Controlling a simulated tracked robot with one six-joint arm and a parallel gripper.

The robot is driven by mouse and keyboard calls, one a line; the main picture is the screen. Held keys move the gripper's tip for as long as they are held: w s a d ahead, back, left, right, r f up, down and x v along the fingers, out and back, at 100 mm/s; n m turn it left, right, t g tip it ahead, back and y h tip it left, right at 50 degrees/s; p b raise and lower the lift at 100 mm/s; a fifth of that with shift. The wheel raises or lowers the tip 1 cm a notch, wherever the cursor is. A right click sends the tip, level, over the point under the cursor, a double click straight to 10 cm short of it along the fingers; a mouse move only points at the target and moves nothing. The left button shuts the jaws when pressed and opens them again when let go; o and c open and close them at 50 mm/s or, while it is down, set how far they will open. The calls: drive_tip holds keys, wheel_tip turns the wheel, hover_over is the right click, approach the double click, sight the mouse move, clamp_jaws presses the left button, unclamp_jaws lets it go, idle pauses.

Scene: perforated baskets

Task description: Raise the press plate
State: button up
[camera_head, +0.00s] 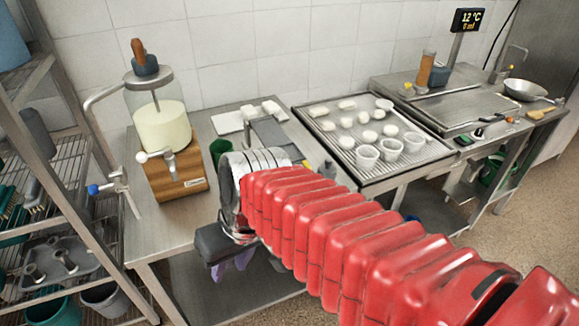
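A press with a clear glass cylinder stands on the left of the steel table in the head view. A white mass (162,126) fills its lower part, and a thin metal rod runs up through the round lid to a brown and blue handle (143,58). The press plate cannot be made out clearly. The wooden base (175,177) has a steel tap with a white knob (142,157). My gripper (240,188) is right of the press and apart from it. Its two dark jaws look spread wide, seen from behind the wrist. Whatever lies between them is hidden.
A green cup (220,150) stands between press and gripper. A curved steel pipe and a blue-knobbed valve (93,189) are left of the press. A shelf rack (75,200) borders the left. A perforated tray (408,166) with white pieces and cups lies right.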

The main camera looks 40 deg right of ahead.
drive_tip(key=w+d+f+m+t+y, duration=0.4)
drive_tip(key=w+d+m+t+y, duration=0.5)
drive_tip(key=d, duration=0.3)
drive_tip(key=s+d+f+m+t+h, duration=0.1)
drive_tip(key=d+f+m+t+h, duration=0.1)
drive_tip(key=d, duration=0.8)
drive_tip(key=s+d+f+m+t+h, duration=0.1)
drive_tip(key=d+m+t+h, duration=0.3)
drive_tip(key=d, duration=0.6)
drive_tip(key=s+t+h, duration=0.1)
drive_tip(key=h, duration=0.1)
drive_tip(key=shift+d+f+t+h, duration=0.25)
drive_tip(key=shift+f+t+h, duration=0.05)
drive_tip(key=shift+f, duration=0.1)
drive_tip(key=shift+w, duration=0.1)
